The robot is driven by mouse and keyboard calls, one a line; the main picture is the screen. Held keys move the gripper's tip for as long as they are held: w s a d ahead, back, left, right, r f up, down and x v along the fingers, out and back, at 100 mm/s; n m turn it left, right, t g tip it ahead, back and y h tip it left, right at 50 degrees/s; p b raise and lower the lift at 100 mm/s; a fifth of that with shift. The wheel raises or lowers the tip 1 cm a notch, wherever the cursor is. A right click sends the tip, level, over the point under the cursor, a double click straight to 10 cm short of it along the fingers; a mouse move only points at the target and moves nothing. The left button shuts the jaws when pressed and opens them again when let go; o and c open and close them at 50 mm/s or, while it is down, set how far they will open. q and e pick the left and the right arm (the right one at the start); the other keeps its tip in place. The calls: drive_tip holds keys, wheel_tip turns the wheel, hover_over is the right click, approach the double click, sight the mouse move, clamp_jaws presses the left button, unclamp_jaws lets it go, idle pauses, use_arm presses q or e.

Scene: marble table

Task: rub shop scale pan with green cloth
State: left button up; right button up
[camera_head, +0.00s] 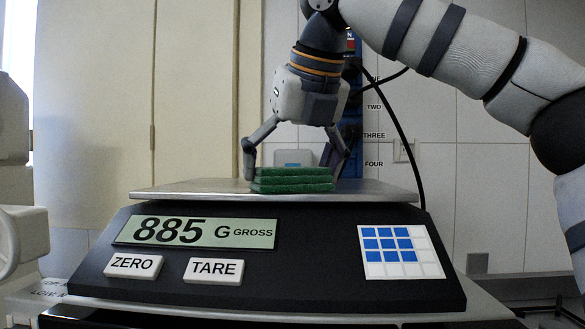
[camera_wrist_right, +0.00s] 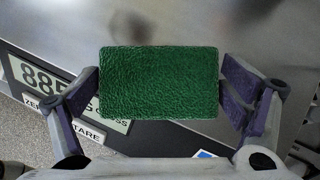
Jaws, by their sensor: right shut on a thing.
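The green cloth (camera_head: 292,181) is a folded, layered block on the metal scale pan (camera_head: 200,191), near its middle. My right gripper (camera_head: 296,166) comes down from above, with its fingers on the cloth's left and right sides, shut on it. In the right wrist view the cloth (camera_wrist_right: 160,83) lies between the purple finger pads, over the grey pan (camera_wrist_right: 190,25). The cloth's underside is hidden; it appears to rest on the pan. My left gripper is not in view.
The black scale body (camera_head: 310,245) shows 885 G GROSS on its display (camera_head: 195,231). ZERO (camera_head: 133,266) and TARE (camera_head: 213,270) buttons sit below, and a blue-and-white keypad (camera_head: 401,252) at right. A black cable hangs behind. The pan is clear on both sides of the cloth.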

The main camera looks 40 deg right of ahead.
sight(267, 169)
drive_tip(key=shift+s+a, duration=0.35)
drive_tip(key=shift+s, duration=0.05)
drive_tip(key=shift+w+a, duration=1.1)
drive_tip(key=shift+a, duration=0.15)
drive_tip(key=shift+w+d, duration=1.65)
drive_tip(key=shift+w, duration=0.3)
drive_tip(key=shift+w+d, duration=1.6)
drive_tip(key=shift+w, duration=0.3)
drive_tip(key=shift+r, duration=1.5)
